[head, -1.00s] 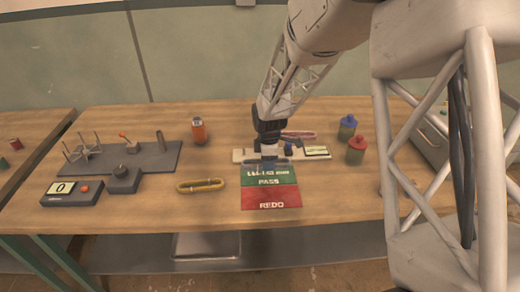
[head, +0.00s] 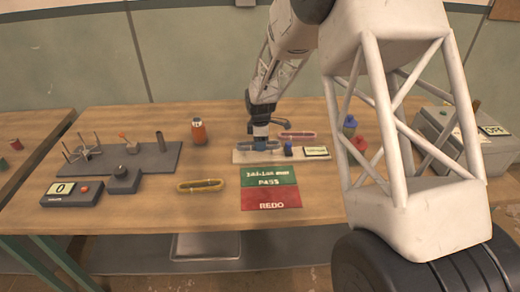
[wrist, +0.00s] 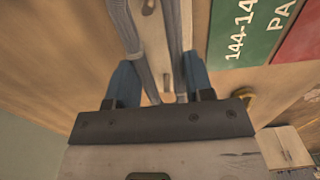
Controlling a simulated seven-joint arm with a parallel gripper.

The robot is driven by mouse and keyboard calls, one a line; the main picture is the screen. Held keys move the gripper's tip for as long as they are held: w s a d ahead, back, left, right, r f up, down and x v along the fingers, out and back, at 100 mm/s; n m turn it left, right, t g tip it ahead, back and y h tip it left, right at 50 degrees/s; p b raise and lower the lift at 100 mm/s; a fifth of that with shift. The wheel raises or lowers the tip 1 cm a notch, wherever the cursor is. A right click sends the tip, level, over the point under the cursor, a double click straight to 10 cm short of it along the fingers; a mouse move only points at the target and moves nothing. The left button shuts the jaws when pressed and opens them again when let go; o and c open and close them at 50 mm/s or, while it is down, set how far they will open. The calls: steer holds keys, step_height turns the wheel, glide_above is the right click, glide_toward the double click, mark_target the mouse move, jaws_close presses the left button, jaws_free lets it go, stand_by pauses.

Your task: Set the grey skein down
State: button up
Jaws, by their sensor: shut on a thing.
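My gripper (head: 259,146) is over the left part of a pale narrow board with a small display (head: 240,157), behind the green PASS field. It is shut on the grey skein, seen in the wrist view as two long grey strands (wrist: 134,45) running between the blue fingers (wrist: 160,88). In the head view the skein is small and mostly hidden by the gripper. The pale board shows between the strands in the wrist view. Whether the skein touches it, I cannot tell. The mat has a green PASS field (head: 268,182) and a red REDO field (head: 270,198), both bare.
A yellow skein (head: 200,185) lies left of the mat. A pink skein (head: 297,135) lies behind the board. An orange bottle (head: 198,132), a grey plate (head: 150,157) with pegs and a counter box (head: 70,194) stand left. Blue and red bottles stand right, partly behind my arm.

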mark_target(260, 155)
steer(key=shift+w, duration=0.1)
stand_by(0.3)
steer(key=shift+f, duration=1.75)
steer(key=shift+f, duration=0.1)
steer(key=o, duration=0.9)
step_height(260, 155, up, 12)
